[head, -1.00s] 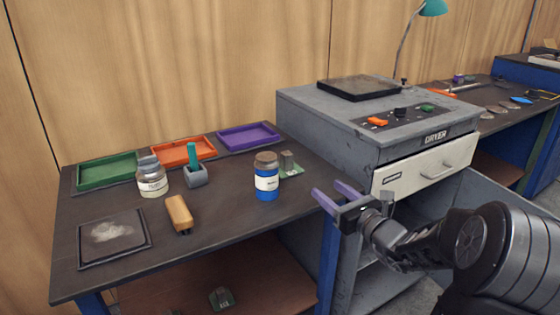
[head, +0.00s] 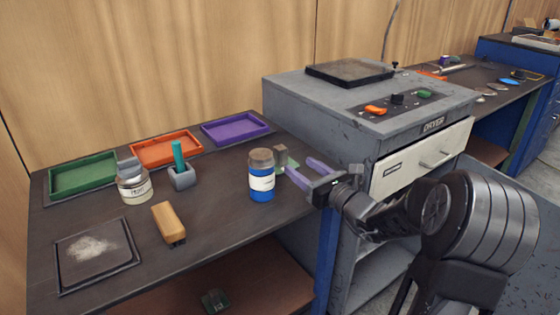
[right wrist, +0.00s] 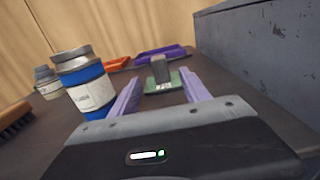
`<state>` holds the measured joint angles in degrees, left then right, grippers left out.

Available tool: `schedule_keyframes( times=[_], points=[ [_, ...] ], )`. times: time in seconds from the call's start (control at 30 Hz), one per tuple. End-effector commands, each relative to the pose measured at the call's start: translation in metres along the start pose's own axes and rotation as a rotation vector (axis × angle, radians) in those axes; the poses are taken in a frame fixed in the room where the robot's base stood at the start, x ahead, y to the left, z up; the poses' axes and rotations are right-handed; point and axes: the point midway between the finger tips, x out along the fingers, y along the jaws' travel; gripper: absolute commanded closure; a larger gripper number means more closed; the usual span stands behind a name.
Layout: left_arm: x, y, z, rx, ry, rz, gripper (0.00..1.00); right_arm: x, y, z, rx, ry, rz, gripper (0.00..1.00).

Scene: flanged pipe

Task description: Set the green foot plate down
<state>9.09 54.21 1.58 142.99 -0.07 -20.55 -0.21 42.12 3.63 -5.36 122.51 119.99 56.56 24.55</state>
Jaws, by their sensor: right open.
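A green foot plate (head: 292,163) with a grey upright block on it sits on the dark bench, just behind and to the right of the blue jar. In the right wrist view the foot plate (right wrist: 160,87) lies flat beyond and between my fingertips. My right gripper (head: 300,167) is open, with its purple fingers pointing at the plate, and nothing is held between them. In the head view the jar and fingers hide part of the plate. My left gripper is out of view.
The blue jar (head: 262,178) stands close left of my right fingers. The grey dryer (head: 330,112) rises to the right. Green, orange and purple trays (head: 236,131) line the back. A similar small green piece (head: 214,301) lies on the lower shelf.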

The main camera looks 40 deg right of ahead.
Motion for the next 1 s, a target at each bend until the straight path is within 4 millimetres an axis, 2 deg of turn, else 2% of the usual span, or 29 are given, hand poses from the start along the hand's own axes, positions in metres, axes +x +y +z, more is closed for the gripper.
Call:
schedule_keyframes(
  times=[0.2, 0.3, 0.73, 1.0],
  points=[
    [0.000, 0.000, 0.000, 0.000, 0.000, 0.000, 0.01, 0.038, 0.001, 0.000, 0.001, 0.000, 0.002, 0.45],
    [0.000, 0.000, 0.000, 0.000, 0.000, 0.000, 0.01, 0.048, 0.001, 0.000, 0.001, 0.000, 0.002, 0.45],
    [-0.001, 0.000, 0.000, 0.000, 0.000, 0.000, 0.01, 0.055, 0.001, 0.000, 0.000, 0.000, 0.001, 0.45],
    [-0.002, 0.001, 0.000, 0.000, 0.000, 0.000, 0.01, 0.091, 0.002, 0.000, 0.001, 0.001, 0.002, 0.45]
  ],
)
